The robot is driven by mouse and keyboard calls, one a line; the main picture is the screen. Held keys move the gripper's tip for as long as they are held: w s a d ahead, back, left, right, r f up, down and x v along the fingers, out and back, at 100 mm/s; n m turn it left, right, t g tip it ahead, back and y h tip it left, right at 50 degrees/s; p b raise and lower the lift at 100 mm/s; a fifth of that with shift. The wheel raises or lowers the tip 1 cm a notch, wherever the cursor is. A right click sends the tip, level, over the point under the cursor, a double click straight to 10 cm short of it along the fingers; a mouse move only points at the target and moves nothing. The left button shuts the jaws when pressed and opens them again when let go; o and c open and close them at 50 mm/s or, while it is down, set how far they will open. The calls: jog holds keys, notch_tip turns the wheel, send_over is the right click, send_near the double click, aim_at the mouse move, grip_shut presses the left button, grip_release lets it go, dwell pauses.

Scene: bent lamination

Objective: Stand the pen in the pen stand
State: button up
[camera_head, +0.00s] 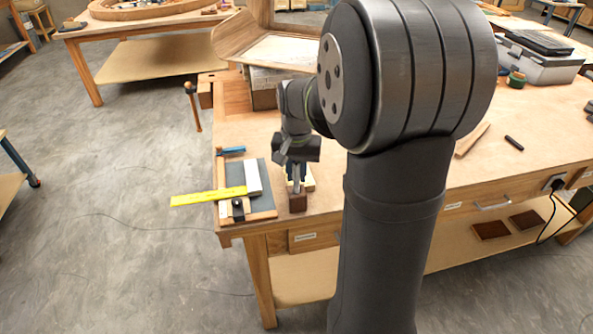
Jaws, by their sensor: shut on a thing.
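My gripper (296,180) points down near the front left corner of the workbench. It is shut on a thin upright thing that looks like the pen; the fingers hide most of it. A small brown wooden block (298,203), which looks like the pen stand, is directly below the fingertips. At this size I cannot tell whether the pen's lower end is inside the block or just above it.
Left of my gripper, a dark board (262,203) carries a pale bar (252,177) and a yellow ruler (205,197) that overhangs the bench edge. A pale yellow thing (308,180) sits just behind my gripper. A black cylinder (514,143) lies far right.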

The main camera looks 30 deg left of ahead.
jog(key=shift+f, duration=0.45)
dwell(0.6)
jog(key=o, duration=1.1)
jog(key=shift+r, duration=3)
jog(key=shift+f, duration=2.95)
jog(key=shift+r, duration=0.15)
